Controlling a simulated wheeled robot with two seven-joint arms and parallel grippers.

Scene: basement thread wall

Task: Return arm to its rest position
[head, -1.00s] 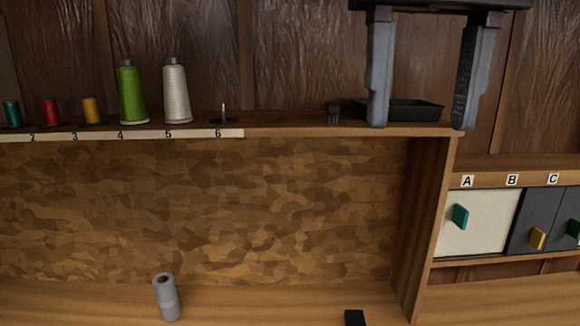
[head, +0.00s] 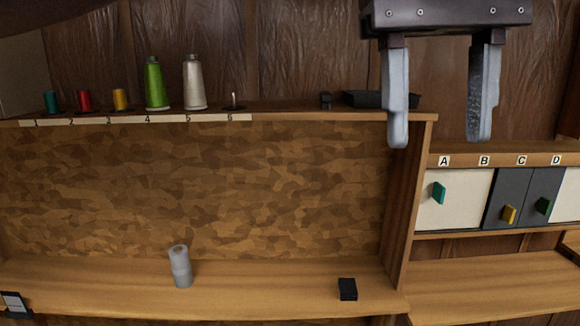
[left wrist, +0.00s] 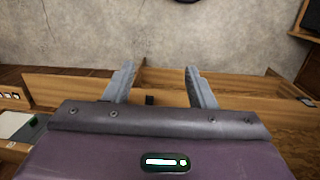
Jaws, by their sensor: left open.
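My left gripper (head: 440,140) is at the upper right of the head view, its two grey fingers apart with nothing between them. It hangs in front of the right end of the shelf, clear of the things on it. My right gripper is in neither view.
The shelf (head: 290,112) bears several spools, an empty peg (head: 234,99) and a black tray (head: 368,99). Below stand a grey spool (head: 181,266) and a black block (head: 347,289). Doors with coloured knobs (head: 439,193) are at right. The lower bench is mostly clear.

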